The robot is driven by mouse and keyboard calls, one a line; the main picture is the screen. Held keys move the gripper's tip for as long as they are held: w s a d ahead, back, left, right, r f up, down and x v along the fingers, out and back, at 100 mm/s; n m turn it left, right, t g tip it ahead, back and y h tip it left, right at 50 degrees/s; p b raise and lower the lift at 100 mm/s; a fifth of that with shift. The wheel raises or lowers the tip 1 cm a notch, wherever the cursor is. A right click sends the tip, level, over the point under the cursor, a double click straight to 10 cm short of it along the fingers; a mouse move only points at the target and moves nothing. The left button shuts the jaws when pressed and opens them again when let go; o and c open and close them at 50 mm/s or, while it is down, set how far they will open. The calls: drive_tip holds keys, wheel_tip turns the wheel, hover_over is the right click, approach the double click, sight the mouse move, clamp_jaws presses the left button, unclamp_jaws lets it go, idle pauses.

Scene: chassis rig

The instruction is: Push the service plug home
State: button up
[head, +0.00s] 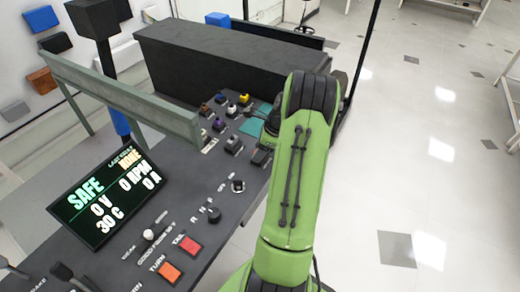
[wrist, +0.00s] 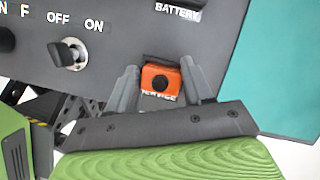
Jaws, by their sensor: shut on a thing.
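The service plug (wrist: 174,78) is an orange block with a round black spot, seen in the middle of the wrist view. A partly covered label that appears to read SERVICE lies at its near edge. My gripper (wrist: 158,76) has one grey finger on each side of the plug and is shut on it. I cannot tell how deep the plug sits in its socket.
A key switch (wrist: 68,54) marked OFF and ON is left of the plug; a BATTERY label (wrist: 178,8) is beyond it. In the head view, a screen (head: 107,195) reads SAFE, 0 V. Red (head: 188,244) and orange (head: 165,272) buttons sit nearby. A dark box (head: 230,65) stands behind.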

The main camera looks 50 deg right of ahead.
drive_tip(key=o, duration=1)
drive_tip(key=shift+s+a+f, duration=0.1)
drive_tip(key=shift+s+f, duration=0.15)
drive_tip(key=shift+f, duration=0.5)
drive_tip(key=shift+o, duration=0.2)
drive_tip(key=shift+r, duration=0.35)
drive_tip(key=w+p+v, duration=0.1)
drive_tip(key=p+v, duration=0.3)
drive_tip(key=v, duration=0.9)
drive_tip(key=w+a+r+n+h, duration=0.1)
drive_tip(key=w+a+r+n, duration=0.1)
drive_tip(key=a+r+n, duration=0.4)
drive_tip(key=w+a+r+n+g, duration=0.1)
drive_tip(key=a+r+n, duration=0.15)
drive_tip(key=a, duration=0.65)
drive_tip(key=w+a+r+n+h, duration=0.1)
drive_tip(key=w+a+r+n, duration=0.15)
drive_tip(key=a+n, duration=0.4)
drive_tip(key=s+a+r+n+t, duration=0.2)
drive_tip(key=s+a+n, duration=1.1)
drive_tip(key=a+n, duration=0.2)
drive_tip(key=shift+s, duration=0.4)
